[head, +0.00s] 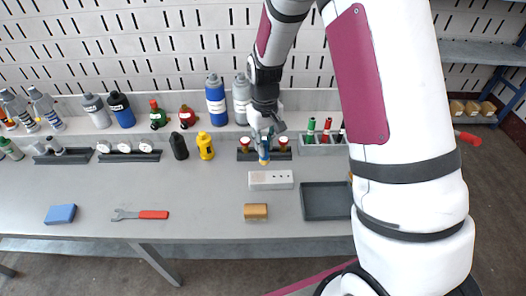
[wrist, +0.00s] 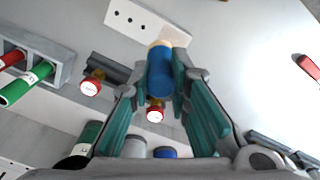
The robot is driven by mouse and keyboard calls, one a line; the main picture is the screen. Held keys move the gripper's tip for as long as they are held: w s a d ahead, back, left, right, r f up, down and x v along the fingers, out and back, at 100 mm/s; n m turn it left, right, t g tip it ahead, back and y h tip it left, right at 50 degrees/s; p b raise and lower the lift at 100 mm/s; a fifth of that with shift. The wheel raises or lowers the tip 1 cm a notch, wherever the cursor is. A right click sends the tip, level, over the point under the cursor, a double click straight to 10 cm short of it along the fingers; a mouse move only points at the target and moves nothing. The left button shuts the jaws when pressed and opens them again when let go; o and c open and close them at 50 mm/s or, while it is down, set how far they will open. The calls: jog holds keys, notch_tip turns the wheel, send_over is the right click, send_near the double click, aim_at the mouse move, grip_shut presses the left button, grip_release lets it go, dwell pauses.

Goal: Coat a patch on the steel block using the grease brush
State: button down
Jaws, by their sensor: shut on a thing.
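My gripper (head: 264,140) is shut on a blue-handled tool with a tan tip, which looks like the grease brush (head: 264,155). In the wrist view the blue handle (wrist: 160,82) sits between the two fingers (wrist: 160,92), with its tan end pointing away from the palm. The brush hangs roughly upright in front of a dark rack with red-capped items. A pale grey block with small dark holes (head: 270,185), likely the steel block, lies on the bench just nearer than the brush. It also shows in the wrist view (wrist: 125,24). The brush appears apart from it.
A dark tray (head: 325,214) lies right of the block, and a tan-brown block (head: 255,212) lies in front. A red-handled wrench (head: 142,215) and a blue block (head: 61,214) lie left. Bottles, including a yellow one (head: 205,146), line the back.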

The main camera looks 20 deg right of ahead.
jog(key=p, duration=0.3)
jog(key=shift+s+r, duration=0.1)
jog(key=shift+r, duration=0.15)
jog(key=shift+f+p, duration=0.15)
jog(key=shift+p, duration=1.05)
